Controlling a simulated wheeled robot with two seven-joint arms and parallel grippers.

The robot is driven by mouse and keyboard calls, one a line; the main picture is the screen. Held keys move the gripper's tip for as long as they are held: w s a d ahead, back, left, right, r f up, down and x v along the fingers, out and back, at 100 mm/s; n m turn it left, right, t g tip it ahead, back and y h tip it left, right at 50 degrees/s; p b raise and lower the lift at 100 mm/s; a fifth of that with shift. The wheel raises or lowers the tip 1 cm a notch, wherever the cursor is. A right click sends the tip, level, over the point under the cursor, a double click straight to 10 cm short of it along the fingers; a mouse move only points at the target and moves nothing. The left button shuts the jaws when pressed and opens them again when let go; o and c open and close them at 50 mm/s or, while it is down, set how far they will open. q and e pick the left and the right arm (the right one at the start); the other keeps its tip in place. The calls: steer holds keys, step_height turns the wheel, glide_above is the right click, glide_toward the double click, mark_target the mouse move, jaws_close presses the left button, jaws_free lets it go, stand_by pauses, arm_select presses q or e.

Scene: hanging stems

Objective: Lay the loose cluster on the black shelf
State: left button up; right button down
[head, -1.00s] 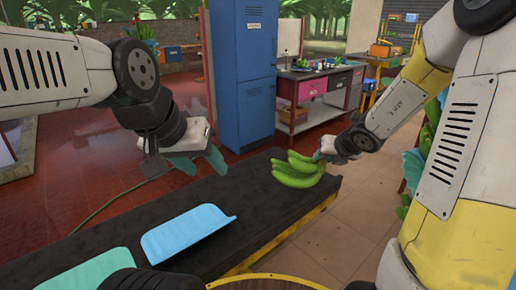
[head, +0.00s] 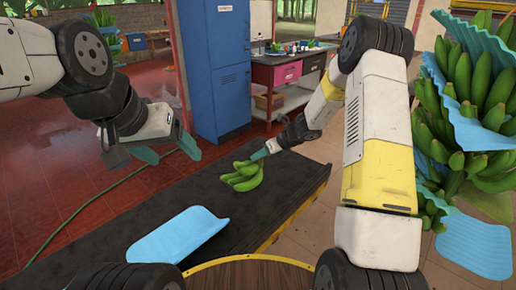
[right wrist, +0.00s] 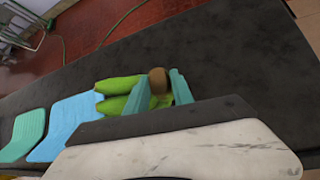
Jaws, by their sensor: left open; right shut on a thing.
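The loose cluster of green bananas (head: 243,178) is over the far part of the black shelf (head: 285,195) in the head view. I cannot tell whether it touches the shelf top. My right gripper (head: 262,154) is shut on its stem end. In the right wrist view, the teal fingers (right wrist: 160,88) are on either side of the brown crown, with green bananas (right wrist: 117,92) pointing left over the shelf (right wrist: 225,55). My left gripper (head: 172,147) is open and empty, to the left of the shelf's far part.
A big hanging banana bunch (head: 470,100) with blue sheets is at the right. A blue locker (head: 222,80) and a workbench (head: 280,72) stand behind.

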mark_target(261, 166)
steer(key=shift+f, duration=2.45)
steer(key=c, duration=1.1)
jaws_free()
steer(key=shift+o, duration=0.4)
steer(key=shift+s+d+f, duration=0.1)
